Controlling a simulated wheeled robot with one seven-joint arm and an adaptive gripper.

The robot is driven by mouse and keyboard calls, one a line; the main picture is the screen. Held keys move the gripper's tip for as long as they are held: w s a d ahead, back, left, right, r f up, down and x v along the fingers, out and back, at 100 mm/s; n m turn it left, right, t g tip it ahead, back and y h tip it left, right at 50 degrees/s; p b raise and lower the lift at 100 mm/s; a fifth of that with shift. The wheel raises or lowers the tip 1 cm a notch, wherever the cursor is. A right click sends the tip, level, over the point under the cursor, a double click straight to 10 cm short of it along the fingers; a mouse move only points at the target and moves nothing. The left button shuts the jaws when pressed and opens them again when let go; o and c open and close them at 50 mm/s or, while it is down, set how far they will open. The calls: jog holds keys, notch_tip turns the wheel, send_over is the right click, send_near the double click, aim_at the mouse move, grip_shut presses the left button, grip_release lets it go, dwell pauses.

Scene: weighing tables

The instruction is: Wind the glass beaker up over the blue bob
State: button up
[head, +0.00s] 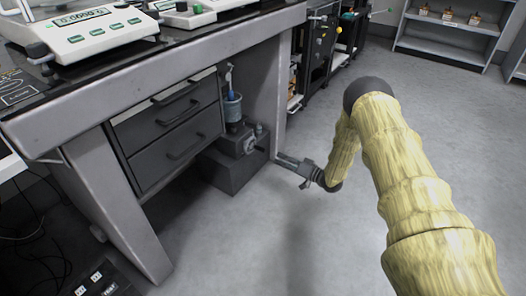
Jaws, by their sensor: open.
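The glass beaker (232,109) stands upright under the table, on top of a grey lifting stand (246,143) with a crank on its right side. It looks bluish near its rim. My gripper (279,161) is open and empty. It points left, just to the right of the crank and a little lower. I cannot tell whether the fingertips touch the crank handle.
The stand sits on a dark block (228,170). A balance (92,32) stands on the tabletop. The floor (270,240) in front is clear.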

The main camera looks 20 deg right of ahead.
aim_at(262, 148)
jog(key=shift+w+a+r+n+b, duration=0.1)
jog(key=shift+w+a+n+b, duration=0.95)
jog(key=shift+w+n, duration=0.5)
jog(key=shift+w+a+r+n+b, duration=0.1)
jog(key=shift+w+a+n+b, duration=0.75)
jog(key=shift+w+a+n, duration=0.5)
jog(key=shift+w+a+r+n+b, duration=0.1)
jog(key=shift+w+a+n+b, duration=0.85)
jog(key=shift+w+n, duration=0.8)
jog(key=shift+s, duration=0.2)
grip_shut()
